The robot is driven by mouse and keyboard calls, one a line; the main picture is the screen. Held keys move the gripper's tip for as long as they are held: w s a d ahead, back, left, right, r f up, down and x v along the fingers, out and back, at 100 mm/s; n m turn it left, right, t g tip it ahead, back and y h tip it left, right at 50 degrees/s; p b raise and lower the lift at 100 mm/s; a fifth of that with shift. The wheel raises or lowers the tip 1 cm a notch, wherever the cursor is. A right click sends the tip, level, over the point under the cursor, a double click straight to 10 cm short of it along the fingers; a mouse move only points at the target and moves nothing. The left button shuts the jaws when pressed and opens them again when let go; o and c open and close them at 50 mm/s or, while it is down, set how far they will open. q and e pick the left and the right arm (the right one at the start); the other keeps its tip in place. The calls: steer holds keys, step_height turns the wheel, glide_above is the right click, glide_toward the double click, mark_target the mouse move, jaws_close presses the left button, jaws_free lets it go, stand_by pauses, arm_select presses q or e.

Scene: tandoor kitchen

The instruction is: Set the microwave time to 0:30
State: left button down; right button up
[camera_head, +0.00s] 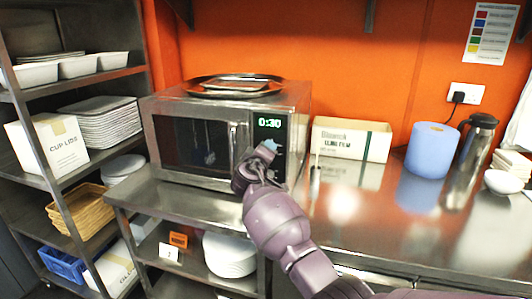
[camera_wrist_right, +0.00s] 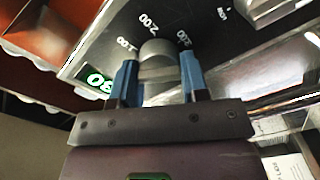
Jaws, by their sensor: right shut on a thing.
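The silver microwave (camera_head: 190,105) stands on the steel counter at the back, door shut. Its green display (camera_head: 269,123) reads 0:30; part of it also shows in the right wrist view (camera_wrist_right: 97,80). My right gripper (camera_head: 266,151) is at the control panel, below the display. In the right wrist view its two blue fingers (camera_wrist_right: 158,78) are shut on a round metal knob (camera_wrist_right: 157,54), one on each side. Printed time marks surround the knob. In the head view the gripper hides the knob. My left gripper is not in view.
A metal tray (camera_head: 238,84) lies on top of the microwave. A cling film box (camera_head: 351,139), a blue roll (camera_head: 432,150) and a steel flask (camera_head: 470,150) stand to the right. Shelves (camera_head: 75,83) with containers are at left. The counter (camera_head: 345,220) in front is mostly clear.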

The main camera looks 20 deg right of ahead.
steer(key=o, duration=0.9)
steer(key=v, duration=1)
steer(key=shift+s+a, duration=0.3)
